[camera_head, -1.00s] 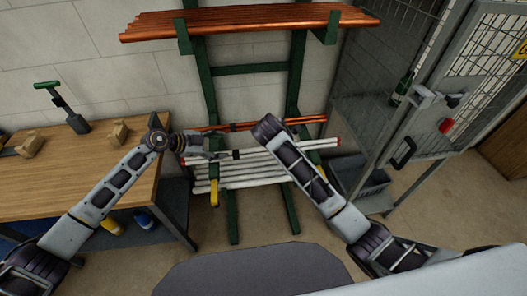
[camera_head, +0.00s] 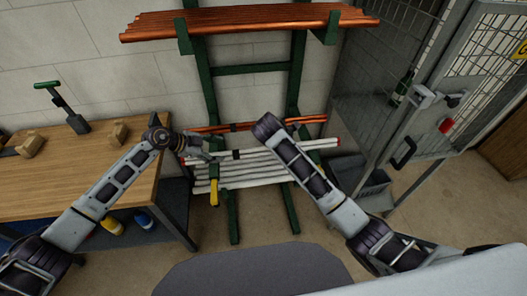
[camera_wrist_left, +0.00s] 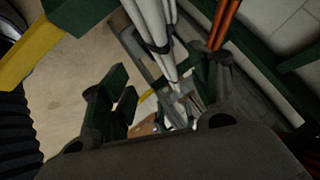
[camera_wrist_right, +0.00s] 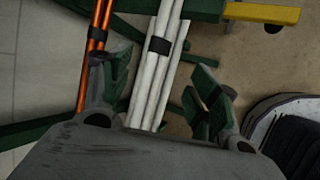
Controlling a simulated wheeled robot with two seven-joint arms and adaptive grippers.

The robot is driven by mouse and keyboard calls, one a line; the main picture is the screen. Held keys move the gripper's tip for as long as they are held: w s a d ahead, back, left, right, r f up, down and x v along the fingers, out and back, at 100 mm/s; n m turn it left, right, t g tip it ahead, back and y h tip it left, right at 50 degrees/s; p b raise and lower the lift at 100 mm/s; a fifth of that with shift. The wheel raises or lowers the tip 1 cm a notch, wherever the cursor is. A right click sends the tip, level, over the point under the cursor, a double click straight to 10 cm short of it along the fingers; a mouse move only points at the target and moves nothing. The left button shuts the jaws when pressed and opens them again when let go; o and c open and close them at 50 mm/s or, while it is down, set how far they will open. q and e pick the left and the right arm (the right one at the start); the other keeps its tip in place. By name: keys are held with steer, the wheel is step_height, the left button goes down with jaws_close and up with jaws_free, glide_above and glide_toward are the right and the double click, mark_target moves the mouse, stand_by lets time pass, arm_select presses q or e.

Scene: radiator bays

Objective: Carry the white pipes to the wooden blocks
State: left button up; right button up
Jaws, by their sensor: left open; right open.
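The white pipes (camera_head: 262,168) lie as a bundle on the low arms of the green rack (camera_head: 234,210), with a dark band around them in the right wrist view (camera_wrist_right: 158,45). Two wooden blocks, a left one (camera_head: 31,145) and a right one (camera_head: 118,132), stand on the workbench. My left gripper (camera_head: 226,155) is open at the left part of the bundle; in the left wrist view its fingers (camera_wrist_left: 158,90) are on either side of the pipes. My right gripper (camera_wrist_right: 155,85) is open with the pipes between its fingers; my right arm hides it in the head view.
Orange-copper pipes (camera_head: 310,120) lie behind the white ones, and more copper pipes (camera_head: 250,20) rest on the rack's upper arms. The workbench (camera_head: 90,175) is at left. A grey bin (camera_head: 372,190) and a metal mesh cage (camera_head: 420,110) stand at right.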

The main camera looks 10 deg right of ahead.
mark_target(236, 153)
arm_select(q)
steer(key=shift+x, duration=6.1)
arm_select(e)
steer(key=shift+x, duration=6.1)
arm_select(q)
steer(key=shift+r, duration=0.1)
steer(key=c, duration=1.3)
arm_select(e)
jaws_close()
